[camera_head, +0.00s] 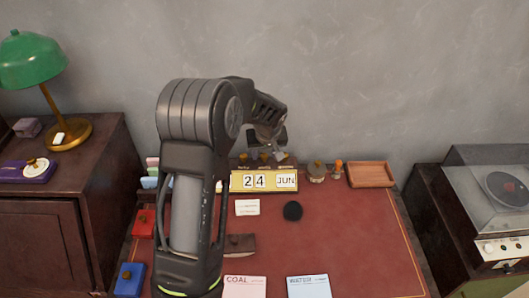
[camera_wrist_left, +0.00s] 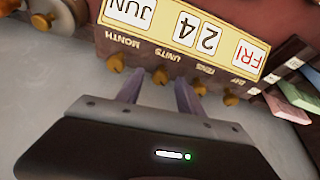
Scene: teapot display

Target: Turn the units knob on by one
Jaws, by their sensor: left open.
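The yellow desk calendar (camera_head: 270,189) shows 24 JUN in the head view, and my left arm covers its left end. In the left wrist view the calendar (camera_wrist_left: 224,58) is upside down and reads FRI 24 JUN. Brass knobs line its edge by the labels MONTH, UNITS, TENS and DAY. The units knob (camera_wrist_left: 160,75) shows between the fingertips of my left gripper (camera_wrist_left: 159,82). The gripper is open, a finger on either side of that knob, with no clear contact. In the head view the left gripper (camera_head: 266,143) is above and behind the calendar, partly hidden.
A wooden tray (camera_head: 370,174) and small stamps (camera_head: 316,171) stand right of the calendar. A black round object (camera_head: 292,211) and cards lie on the red desk top (camera_head: 350,235).

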